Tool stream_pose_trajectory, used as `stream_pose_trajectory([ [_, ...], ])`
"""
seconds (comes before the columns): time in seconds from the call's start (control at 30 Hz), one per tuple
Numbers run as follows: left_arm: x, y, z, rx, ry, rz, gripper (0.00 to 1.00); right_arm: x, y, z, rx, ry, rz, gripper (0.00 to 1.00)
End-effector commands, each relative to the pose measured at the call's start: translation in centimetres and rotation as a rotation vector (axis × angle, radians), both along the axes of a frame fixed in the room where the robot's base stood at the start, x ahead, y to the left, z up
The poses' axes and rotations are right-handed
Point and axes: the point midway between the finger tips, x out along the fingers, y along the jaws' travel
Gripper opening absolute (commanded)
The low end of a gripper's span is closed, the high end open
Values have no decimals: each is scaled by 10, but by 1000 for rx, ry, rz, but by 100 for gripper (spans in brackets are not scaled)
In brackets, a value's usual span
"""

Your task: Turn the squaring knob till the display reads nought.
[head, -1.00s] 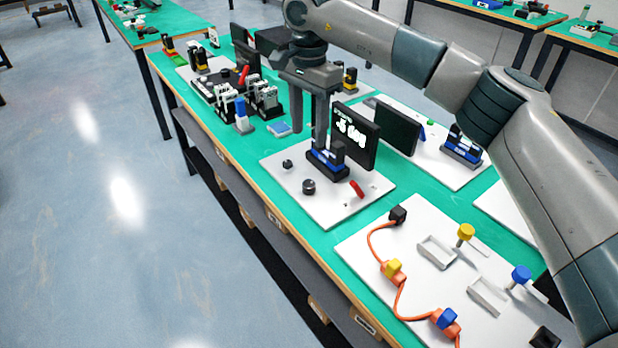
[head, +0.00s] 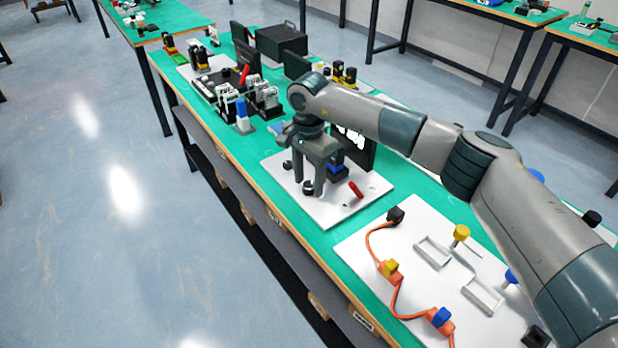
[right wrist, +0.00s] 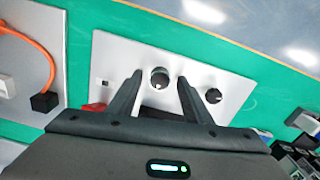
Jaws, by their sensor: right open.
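The white board (head: 328,215) carries a larger dark knob (head: 307,188), a smaller dark knob (head: 287,166), a red lever (head: 356,189) and a blue-and-black block (head: 338,168). No label shows which knob is the squaring knob. The black display (head: 367,155) stands behind; my right arm covers most of it and its reading is not legible. My right gripper (head: 308,188) is open, pointing down over the larger knob. In the right wrist view, the larger knob (right wrist: 160,77) appears between the fingertips (right wrist: 160,82), the smaller knob (right wrist: 213,95) outside them. Contact cannot be told.
To the right, a white board (head: 375,255) holds an orange cable (head: 372,240) with coloured plugs, trays and yellow and blue knobs. Beyond, a fixture with white and black parts (head: 235,100) and a black box (head: 281,40) stand on the green bench.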

Motion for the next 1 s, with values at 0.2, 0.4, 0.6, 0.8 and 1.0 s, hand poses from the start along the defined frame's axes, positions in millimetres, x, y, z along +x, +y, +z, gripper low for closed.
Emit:
stream_pose_trajectory([
  [0.2, 1, -1, 1, -2, -6, 0, 40, 0, 0, -3, 0, 0, 0, 45],
  [0.4, 1, -1, 1, -2, -6, -1, 40, 0, 0, -3, 0, 0, 0, 31],
  [0.6, 1, -1, 1, -1, -5, -1, 40, 0, 0, -3, 0, 0, -1, 4],
  [0.8, 0, -1, -2, 0, 3, -1, 40, 0, 0, -3, 1, -1, -13, 4],
  [1.0, -4, 5, -6, 9, 35, 6, 40, 0, 0, -4, 1, -1, -65, 4],
])
